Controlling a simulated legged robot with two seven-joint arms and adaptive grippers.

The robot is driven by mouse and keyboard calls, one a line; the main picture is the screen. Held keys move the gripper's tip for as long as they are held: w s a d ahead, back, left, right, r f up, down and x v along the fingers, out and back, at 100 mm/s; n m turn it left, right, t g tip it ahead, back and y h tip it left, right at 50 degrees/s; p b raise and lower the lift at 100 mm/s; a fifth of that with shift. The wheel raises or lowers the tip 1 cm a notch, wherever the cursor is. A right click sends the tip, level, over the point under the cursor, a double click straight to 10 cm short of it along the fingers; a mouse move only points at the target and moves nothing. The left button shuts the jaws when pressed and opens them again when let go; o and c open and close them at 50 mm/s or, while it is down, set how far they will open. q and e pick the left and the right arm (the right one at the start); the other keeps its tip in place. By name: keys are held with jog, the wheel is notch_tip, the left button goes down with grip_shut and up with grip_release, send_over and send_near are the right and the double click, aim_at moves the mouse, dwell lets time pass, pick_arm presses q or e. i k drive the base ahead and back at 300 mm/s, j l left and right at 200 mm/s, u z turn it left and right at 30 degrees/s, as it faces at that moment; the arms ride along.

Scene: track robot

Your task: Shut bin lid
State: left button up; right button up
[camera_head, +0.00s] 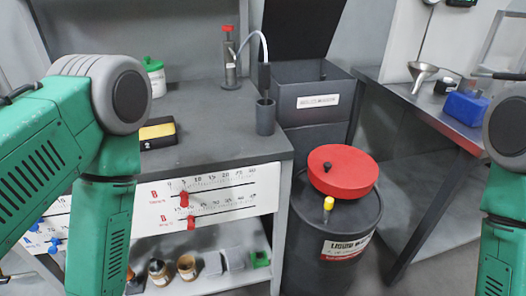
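A dark grey bin (290,107) with a pale label stands at the back centre, just right of the workbench. Its black lid (300,24) is open, standing up and leaning back at the bin's rear edge. Part of the bin's dark inside shows. My green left arm comes in from the left and hangs down past the bottom edge. My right arm hangs down at the right edge. Both grippers are outside the picture, and neither arm is near the lid.
A black drum (310,240) with a red lid (342,172) stands in front of the bin. The grey workbench (205,110) bears a grey cup (265,117) and a red-topped device (229,60). A right-hand table (425,104) holds a funnel (421,72) and blue container (466,107).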

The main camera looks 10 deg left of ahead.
aim_at(291, 30)
jog(key=i+l+z, duration=0.15)
jog(key=i+l, duration=0.15)
jog(key=l, duration=0.15)
jog(key=i+l+z, duration=0.15)
jog(key=i+l, duration=0.2)
jog(key=l, duration=0.1)
